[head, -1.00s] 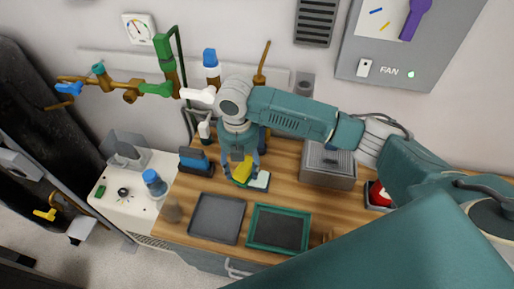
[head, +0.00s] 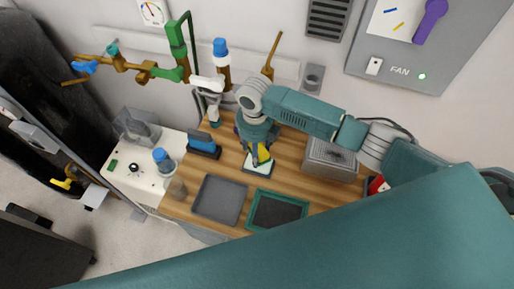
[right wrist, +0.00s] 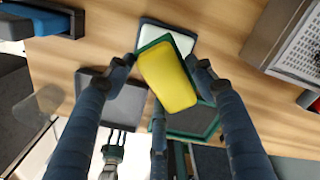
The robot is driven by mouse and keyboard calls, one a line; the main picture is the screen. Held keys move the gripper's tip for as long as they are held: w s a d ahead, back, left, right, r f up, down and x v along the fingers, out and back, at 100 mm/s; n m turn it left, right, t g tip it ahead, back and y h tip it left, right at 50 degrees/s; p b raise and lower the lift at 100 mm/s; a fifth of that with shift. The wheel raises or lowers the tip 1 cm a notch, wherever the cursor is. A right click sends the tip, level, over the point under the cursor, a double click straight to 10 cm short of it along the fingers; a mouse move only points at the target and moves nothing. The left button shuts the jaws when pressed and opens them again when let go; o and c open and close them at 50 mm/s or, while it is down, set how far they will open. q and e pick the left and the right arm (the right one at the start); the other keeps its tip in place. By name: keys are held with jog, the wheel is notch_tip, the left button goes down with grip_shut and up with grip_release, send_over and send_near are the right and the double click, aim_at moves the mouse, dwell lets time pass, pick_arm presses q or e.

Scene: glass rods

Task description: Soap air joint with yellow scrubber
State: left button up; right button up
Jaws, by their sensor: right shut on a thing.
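My right gripper (right wrist: 163,70) is shut on the scrubber (right wrist: 168,75), a yellow block with a green layer, held between its fingertips. In the head view the scrubber (head: 263,152) is below the gripper (head: 256,143). It overlaps a pale pad in a dark dish (head: 258,165); I cannot tell whether they touch. The pad (right wrist: 180,42) shows behind the scrubber in the right wrist view. Brass pipework (head: 130,66) with green and blue fittings runs along the wall at left; which joint is the air joint is unclear.
A blue brush in a dark holder (head: 203,146) stands left of the pad. A grey tray (head: 219,201) and a green-framed tray (head: 276,211) lie in front. A metal box (head: 330,160) stands at right. A blue-capped bottle (head: 162,160) stands on the white unit.

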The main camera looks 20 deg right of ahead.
jog(key=shift+w+f+b, duration=0.35)
jog(key=shift+f+b, duration=0.2)
jog(key=shift+f, duration=0.05)
notch_tip(320, 180, down, 4)
jog(key=b, duration=0.3)
jog(key=shift+d, duration=0.1)
jog(key=shift+f+b, duration=0.3)
jog(key=shift+b, duration=0.25)
jog(key=shift+f, duration=0.1)
jog(key=shift+f, duration=0.45)
jog(key=shift+s, duration=0.15)
dwell(1.1)
notch_tip(320, 180, up, 7)
jog(key=p, duration=0.6)
jog(key=shift+w, duration=0.2)
